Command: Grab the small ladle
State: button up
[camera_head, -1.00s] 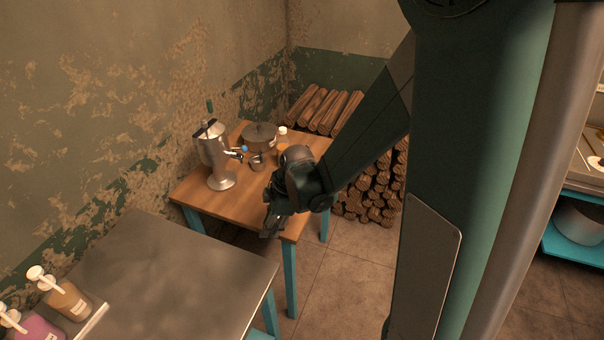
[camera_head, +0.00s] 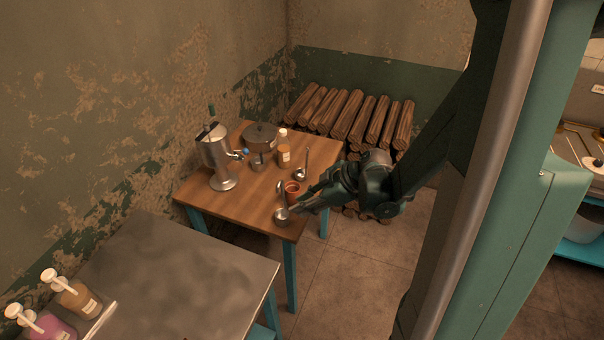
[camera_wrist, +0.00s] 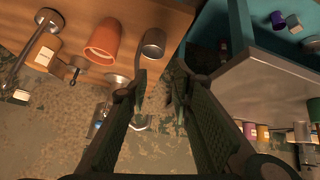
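Two metal ladles stand on the wooden table in the head view. The nearer ladle (camera_head: 281,214) is at the front edge beside a terracotta cup (camera_head: 292,187); the farther ladle (camera_head: 300,175) has a long handle leaning up. I cannot tell surely which is the small one. My gripper (camera_head: 298,207) is at the table's front right, close to the nearer ladle. In the wrist view my gripper (camera_wrist: 160,88) has its fingers apart with nothing clearly between them. A metal ladle bowl (camera_wrist: 153,43) lies just beyond the fingertips, next to the orange cup (camera_wrist: 103,42).
A metal urn (camera_head: 218,155), a lidded pot (camera_head: 260,136), a small metal cup (camera_head: 257,161) and a bottle (camera_head: 283,150) stand farther back. Stacked logs (camera_head: 352,115) are behind.

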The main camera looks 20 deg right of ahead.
jog(key=w+d+r+t+y, duration=0.2)
jog(key=w+r+t, duration=0.25)
jog(key=w, duration=0.25)
jog(key=w+d+f+m+t+h+b, duration=0.1)
jog(key=w+d+m+t+h+b, duration=0.2)
jog(key=w+d+m+t+b, duration=0.4)
jog(key=d+m+b, duration=0.2)
jog(key=d+b, duration=0.2)
jog(key=shift+w+f+h, duration=0.2)
jog(key=shift+f+h, duration=0.1)
jog(key=shift+h, duration=0.1)
jog(key=shift+w, duration=0.15)
jog(key=shift+p+x, duration=0.3)
jog(key=shift+x, duration=0.85)
jog(key=shift+w, duration=0.1)
